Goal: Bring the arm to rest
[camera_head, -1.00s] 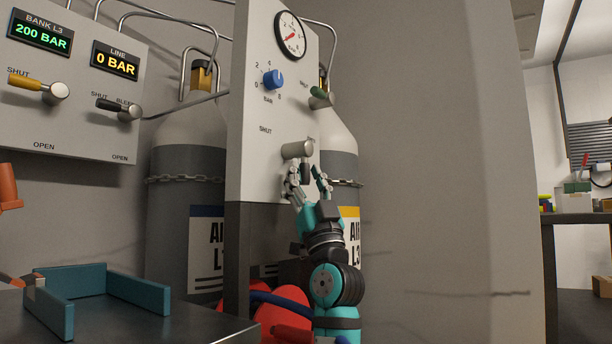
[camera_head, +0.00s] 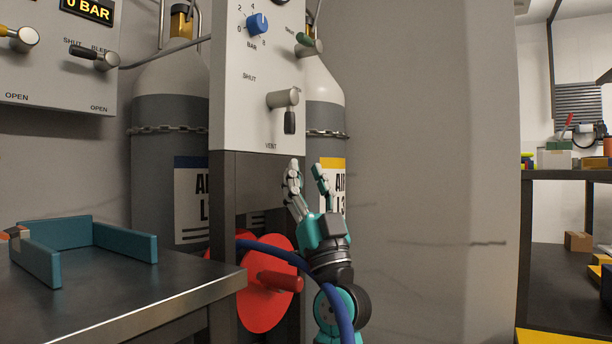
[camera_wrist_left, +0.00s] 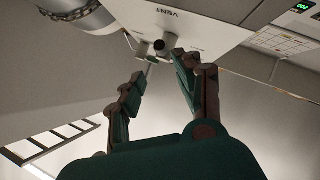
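My left gripper (camera_head: 307,172) is open and empty. It points up in front of the lower part of the grey-white panel (camera_head: 230,115), below the vent lever (camera_head: 283,98) and apart from it in the head view. The lever's dark handle (camera_head: 290,122) hangs down toward the VENT label. In the left wrist view the two fingers (camera_wrist_left: 158,68) are spread with nothing between them, and the lever knob (camera_wrist_left: 158,46) shows beyond their tips. My right gripper is in neither view.
A red hose reel (camera_head: 262,310) with a blue hose (camera_head: 275,250) is beside my arm, low down. Chained gas cylinders (camera_head: 170,130) stand behind the panel. A dark bench (camera_head: 110,305) with a teal holder (camera_head: 125,241) is at left. Bare wall is to the right.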

